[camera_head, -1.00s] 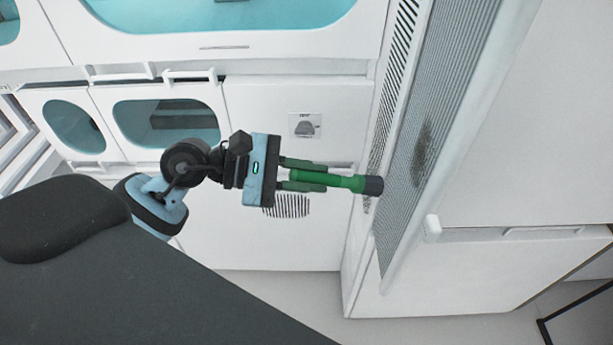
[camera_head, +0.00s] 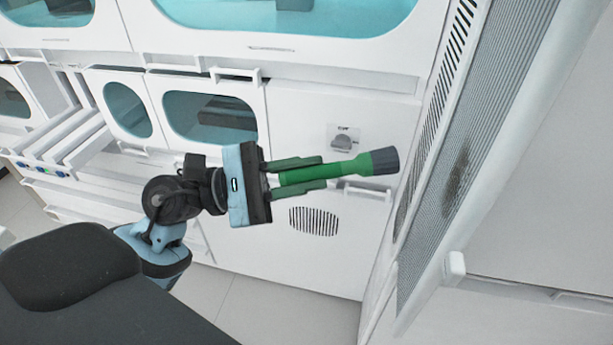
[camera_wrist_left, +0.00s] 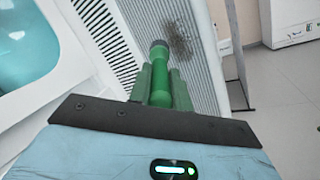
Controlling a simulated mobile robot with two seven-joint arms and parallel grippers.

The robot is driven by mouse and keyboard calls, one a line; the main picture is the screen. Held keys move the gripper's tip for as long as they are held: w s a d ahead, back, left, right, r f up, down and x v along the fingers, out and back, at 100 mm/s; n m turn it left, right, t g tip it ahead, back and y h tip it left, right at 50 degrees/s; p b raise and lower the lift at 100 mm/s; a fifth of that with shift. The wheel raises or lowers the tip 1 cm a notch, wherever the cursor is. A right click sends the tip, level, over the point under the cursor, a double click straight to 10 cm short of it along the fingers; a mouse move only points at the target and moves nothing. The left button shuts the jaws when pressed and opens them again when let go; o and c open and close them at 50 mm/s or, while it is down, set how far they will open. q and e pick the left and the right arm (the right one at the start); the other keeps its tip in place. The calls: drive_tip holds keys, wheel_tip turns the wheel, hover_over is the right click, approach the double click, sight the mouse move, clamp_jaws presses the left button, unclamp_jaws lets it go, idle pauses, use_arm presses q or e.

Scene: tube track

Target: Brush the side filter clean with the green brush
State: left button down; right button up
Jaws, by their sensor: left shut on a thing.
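My left gripper (camera_head: 296,177) is shut on the green brush (camera_head: 334,171), which points right with its dark grey head (camera_head: 385,160) outward. The side filter (camera_head: 480,135) is a tall ribbed grey panel at the right, with a dark dirt patch (camera_head: 458,183) on it. In the head view the brush head is left of the filter's panel, with a gap in the picture between head and dirt. In the left wrist view the brush (camera_wrist_left: 160,75) points up toward the filter (camera_wrist_left: 203,82), its head just left of the dirt patch (camera_wrist_left: 178,40). Contact cannot be told. My right gripper is out of view.
A slotted vent strip (camera_head: 440,110) runs along the filter's left side. White cabinets with teal windows (camera_head: 208,118) and protruding handles (camera_head: 235,74) stand behind my left arm. A white block (camera_head: 456,264) juts out by the filter's lower frame. Floor shows below.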

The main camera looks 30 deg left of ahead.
sight(327, 178)
use_arm(q)
drive_tip(key=shift+w+d, duration=0.1)
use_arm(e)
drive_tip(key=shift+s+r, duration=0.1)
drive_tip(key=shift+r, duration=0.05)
use_arm(q)
drive_tip(key=shift+d+r, duration=0.1)
drive_tip(key=shift+d, duration=0.15)
drive_tip(key=shift+w+d+p, duration=0.2)
drive_tip(key=shift+d+p, duration=0.2)
drive_tip(key=shift+d, duration=0.25)
drive_tip(key=shift+w+d+p, duration=0.15)
drive_tip(key=shift+d+p, duration=0.2)
drive_tip(key=shift+d, duration=0.25)
drive_tip(key=d, duration=0.2)
drive_tip(key=shift+w+d+p, duration=0.3)
drive_tip(key=shift+w+p, duration=0.05)
drive_tip(key=shift+w, duration=0.05)
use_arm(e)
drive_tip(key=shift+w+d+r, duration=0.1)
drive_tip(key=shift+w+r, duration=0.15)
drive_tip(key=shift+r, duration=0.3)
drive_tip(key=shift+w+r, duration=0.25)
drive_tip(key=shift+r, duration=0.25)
